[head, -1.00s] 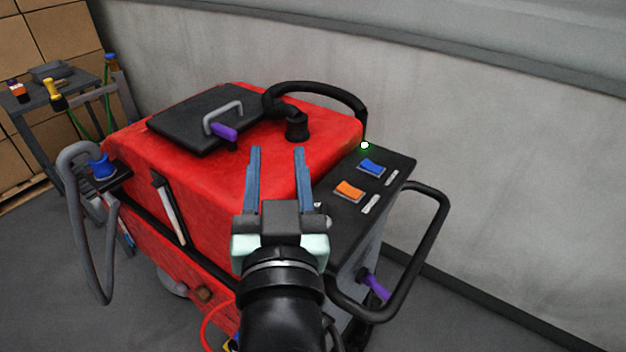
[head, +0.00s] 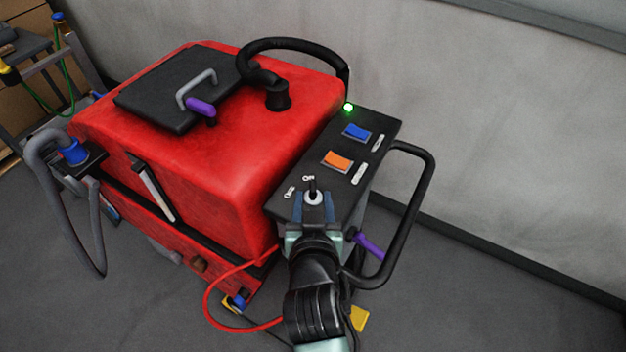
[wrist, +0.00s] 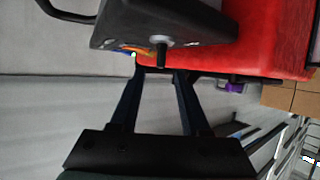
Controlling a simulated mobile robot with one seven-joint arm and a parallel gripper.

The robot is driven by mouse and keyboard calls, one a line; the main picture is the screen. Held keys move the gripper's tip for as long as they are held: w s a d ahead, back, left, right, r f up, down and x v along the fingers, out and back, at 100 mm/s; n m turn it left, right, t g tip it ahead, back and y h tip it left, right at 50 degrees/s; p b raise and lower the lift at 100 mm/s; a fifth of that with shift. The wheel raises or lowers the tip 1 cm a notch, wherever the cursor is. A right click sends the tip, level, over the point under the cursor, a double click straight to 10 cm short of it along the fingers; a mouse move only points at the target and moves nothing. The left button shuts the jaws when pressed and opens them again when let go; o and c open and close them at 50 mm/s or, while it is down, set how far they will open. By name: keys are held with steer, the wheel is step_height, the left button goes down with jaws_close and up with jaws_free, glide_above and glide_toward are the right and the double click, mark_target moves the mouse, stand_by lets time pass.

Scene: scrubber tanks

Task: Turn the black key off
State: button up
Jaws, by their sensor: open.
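The black key (head: 311,186) stands in a silver round lock (head: 313,198) at the near end of the dark control panel (head: 345,190). It points toward the ON label (head: 308,178); another label, likely OFF (head: 290,192), lies to its left. My gripper (head: 313,206) is open, with its blue fingers on either side of the lock in the head view. In the wrist view, a dark stub, seemingly the key (wrist: 162,55), lies just beyond and between the fingertips (wrist: 160,73). I cannot tell whether a finger touches it.
A green light (head: 348,107) glows at the panel's far end. Blue (head: 357,132) and orange (head: 337,160) switches sit on the panel. A black handle loop (head: 425,200) is to the right. The red tank (head: 215,140) is to the left. A red cable (head: 212,290) hangs below.

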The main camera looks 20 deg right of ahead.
mark_target(313, 189)
steer(key=shift+p+x, duration=0.45)
steer(key=shift+x, duration=2.4)
steer(key=shift+c, duration=0.2)
jaws_close()
